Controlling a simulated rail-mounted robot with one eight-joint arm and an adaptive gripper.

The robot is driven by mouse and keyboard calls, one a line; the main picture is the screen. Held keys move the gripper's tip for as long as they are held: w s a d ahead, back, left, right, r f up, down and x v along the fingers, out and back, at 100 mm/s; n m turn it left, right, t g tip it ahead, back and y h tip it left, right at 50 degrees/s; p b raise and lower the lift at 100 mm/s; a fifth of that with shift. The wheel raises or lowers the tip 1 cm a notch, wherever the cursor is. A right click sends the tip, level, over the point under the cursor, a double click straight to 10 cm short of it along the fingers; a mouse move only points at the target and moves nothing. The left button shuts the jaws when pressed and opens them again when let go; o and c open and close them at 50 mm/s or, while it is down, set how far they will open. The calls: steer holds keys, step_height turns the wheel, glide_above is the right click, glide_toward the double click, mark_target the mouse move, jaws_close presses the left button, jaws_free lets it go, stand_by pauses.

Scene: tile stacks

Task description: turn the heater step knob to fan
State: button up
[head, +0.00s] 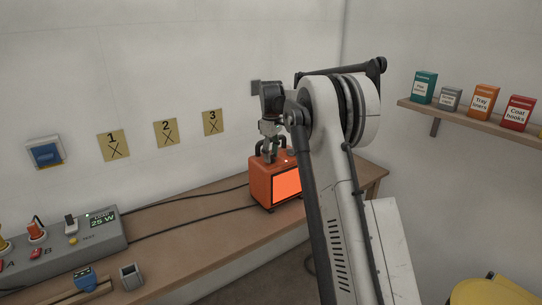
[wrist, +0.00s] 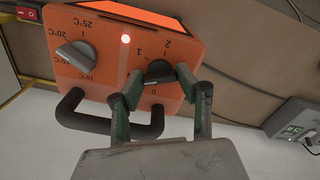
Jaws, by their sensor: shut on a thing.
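The orange heater (head: 262,188) stands on the bench in the head view, its front panel glowing orange. In the wrist view its top face (wrist: 105,75) appears upside down. I cannot tell surely where the knob points.
A grey temperature knob (wrist: 77,55) and a lit lamp (wrist: 126,38) are beside the step knob. A black handle (wrist: 72,105) rises close to my fingers. A grey power box (head: 70,245) reading 25 W stands left on the bench (head: 190,220).

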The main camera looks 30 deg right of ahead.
steer(key=shift+n, duration=0.5)
steer(key=o, duration=1.1)
steer(key=shift+o, duration=0.2)
step_height(320, 180, up, 12)
